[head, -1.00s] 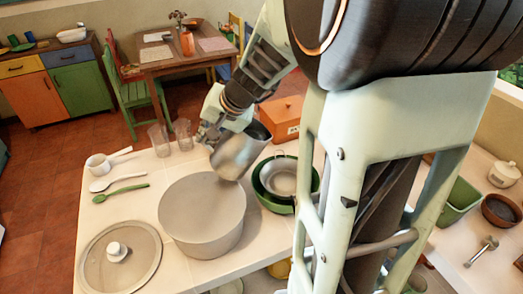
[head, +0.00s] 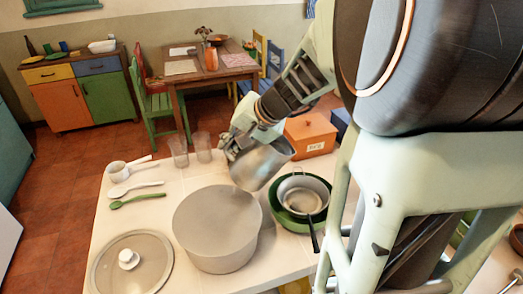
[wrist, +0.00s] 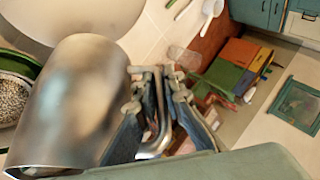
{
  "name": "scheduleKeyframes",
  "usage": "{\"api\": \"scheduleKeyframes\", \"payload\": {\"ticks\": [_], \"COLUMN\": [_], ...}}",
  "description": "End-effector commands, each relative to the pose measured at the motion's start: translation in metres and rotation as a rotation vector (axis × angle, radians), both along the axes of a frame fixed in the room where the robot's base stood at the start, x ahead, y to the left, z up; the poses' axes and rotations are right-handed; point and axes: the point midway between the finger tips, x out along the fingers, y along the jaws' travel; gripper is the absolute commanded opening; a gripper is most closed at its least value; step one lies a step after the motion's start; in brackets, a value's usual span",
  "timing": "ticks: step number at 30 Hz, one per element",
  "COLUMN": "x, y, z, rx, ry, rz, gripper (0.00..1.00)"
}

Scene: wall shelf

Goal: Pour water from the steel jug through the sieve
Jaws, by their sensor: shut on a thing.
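The steel jug (head: 260,166) is tilted in the air with its mouth toward the right, above the table between the grey pot and the sieve. My gripper (head: 234,148) is shut on its handle, which also shows in the wrist view (wrist: 160,125). The sieve (head: 302,199) lies in a green bowl (head: 283,217), to the right of and below the jug, its dark handle pointing to the front. In the wrist view the sieve (wrist: 12,98) shows a speckled inside, partly hidden by the jug. I cannot see water or any stream.
The large grey pot (head: 217,225) stands left of the bowl. A lid (head: 130,265), two spoons, a small white pan (head: 118,171) and two glasses (head: 178,152) are at the left. An orange box (head: 309,136) stands behind the sieve. My arm hides the table's right side.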

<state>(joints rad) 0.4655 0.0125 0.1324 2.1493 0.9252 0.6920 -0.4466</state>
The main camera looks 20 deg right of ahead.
Motion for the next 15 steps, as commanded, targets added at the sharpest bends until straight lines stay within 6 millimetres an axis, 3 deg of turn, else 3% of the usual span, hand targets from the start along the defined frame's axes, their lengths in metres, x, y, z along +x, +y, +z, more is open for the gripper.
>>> {"api": "scheduleKeyframes", "payload": {"ticks": [15], "x": [-0.0001], "y": [-0.0034], "z": [0.0061], "rx": [0.037], "ry": [-0.022], "rz": [-0.001], "gripper": [0.00]}}
